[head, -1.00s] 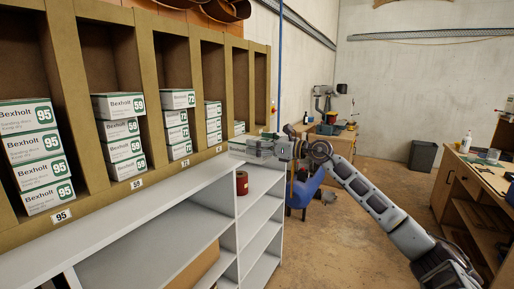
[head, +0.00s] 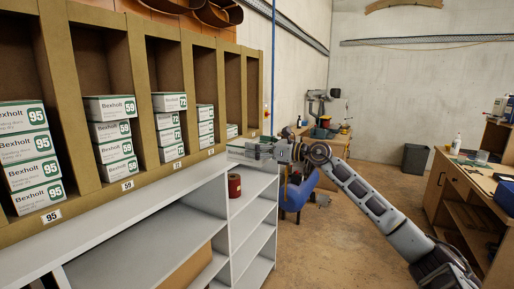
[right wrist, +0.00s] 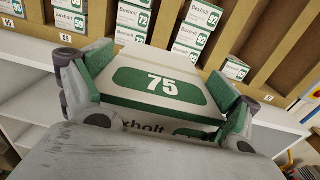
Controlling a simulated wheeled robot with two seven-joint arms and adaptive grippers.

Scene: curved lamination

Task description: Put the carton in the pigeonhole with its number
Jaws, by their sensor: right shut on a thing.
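My right gripper (head: 266,151) is shut on a white and green Bexholt carton (right wrist: 162,84). In the head view the carton is small and partly hidden by the gripper, above the grey shelf top by the far end of the pigeonholes. The pigeonhole rack (head: 69,95) holds stacks marked 95 (head: 29,172), 59 (head: 113,131) and 72 (head: 168,119). Further stacks (head: 205,127) stand beyond; the right wrist view shows one marked 92 (right wrist: 199,18). My left gripper is out of view.
A grey shelf unit (head: 180,187) runs in front of and below the rack. A red can (head: 234,185) stands on one of its lower shelves. A workbench (head: 455,185) stands at the right, with open floor (head: 335,240) between.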

